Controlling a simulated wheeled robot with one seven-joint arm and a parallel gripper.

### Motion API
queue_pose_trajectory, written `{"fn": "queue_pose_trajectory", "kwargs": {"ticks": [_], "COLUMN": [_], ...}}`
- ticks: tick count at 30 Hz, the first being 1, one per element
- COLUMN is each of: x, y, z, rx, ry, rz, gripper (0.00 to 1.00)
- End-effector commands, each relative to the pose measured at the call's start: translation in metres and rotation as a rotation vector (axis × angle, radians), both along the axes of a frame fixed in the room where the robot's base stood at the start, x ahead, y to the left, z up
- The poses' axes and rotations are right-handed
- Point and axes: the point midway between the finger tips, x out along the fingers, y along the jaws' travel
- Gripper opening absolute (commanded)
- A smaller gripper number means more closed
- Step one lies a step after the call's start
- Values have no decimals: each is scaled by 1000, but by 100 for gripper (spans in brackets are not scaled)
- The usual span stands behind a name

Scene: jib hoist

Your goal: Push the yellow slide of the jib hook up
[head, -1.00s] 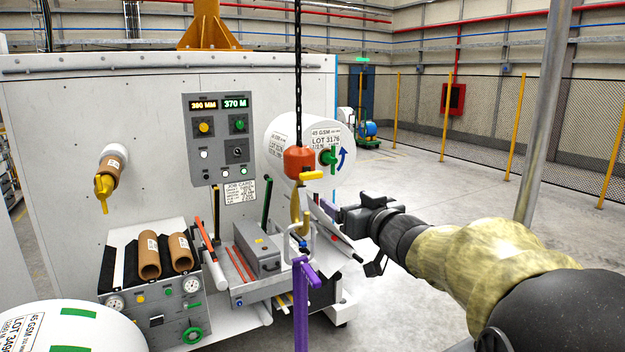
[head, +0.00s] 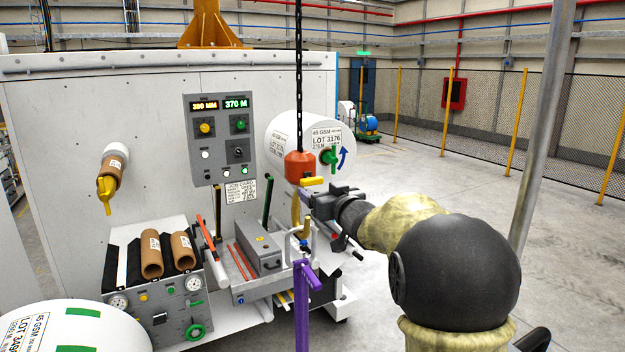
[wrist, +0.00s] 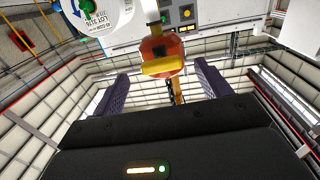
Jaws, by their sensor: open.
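The jib hook's orange-red block (head: 300,165) hangs on a black chain in front of the white roll. Its yellow slide (head: 312,181) sticks out at the lower right of the block. The tan hook (head: 295,207) hangs below. My gripper (head: 308,197) is open, close to the hook and just under the slide. In the wrist view, the picture is upside down. The yellow slide (wrist: 163,66) and the block (wrist: 158,47) show between the two spread purple fingers (wrist: 162,84), beyond their tips. Whether anything touches the slide cannot be told.
The white roll (head: 290,135) with a green knob sits behind the block. A purple post (head: 302,300) stands in front, below my gripper. A grey box (head: 257,255) and a red-handled bar lie on the lower bench.

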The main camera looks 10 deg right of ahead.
Motion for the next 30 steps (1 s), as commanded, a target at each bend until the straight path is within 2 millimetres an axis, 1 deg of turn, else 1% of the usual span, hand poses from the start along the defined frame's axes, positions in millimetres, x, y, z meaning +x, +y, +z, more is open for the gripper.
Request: {"fn": "queue_pose_trajectory", "kwargs": {"ticks": [1, 3, 9, 13, 21, 22, 23, 24, 29, 30], "x": [9, 20, 44, 51, 52, 52, 52, 52, 52, 52], "y": [2, 6, 12, 14, 13, 13, 13, 13, 13, 13], "z": [2, 2, 2, 1, 0, 0, 0, 0, 0, 0], "rx": [0, 0, 0, 0, 0, 0, 0, 0, 0, 0], "ry": [2, 2, 1, 0, 0, 0, 0, 0, 0, 0], "rz": [1, 1, 1, 1, 0, 0, 0, 0, 0, 0], "gripper": [76, 76, 76, 76, 76, 72, 67, 59, 27, 19]}}
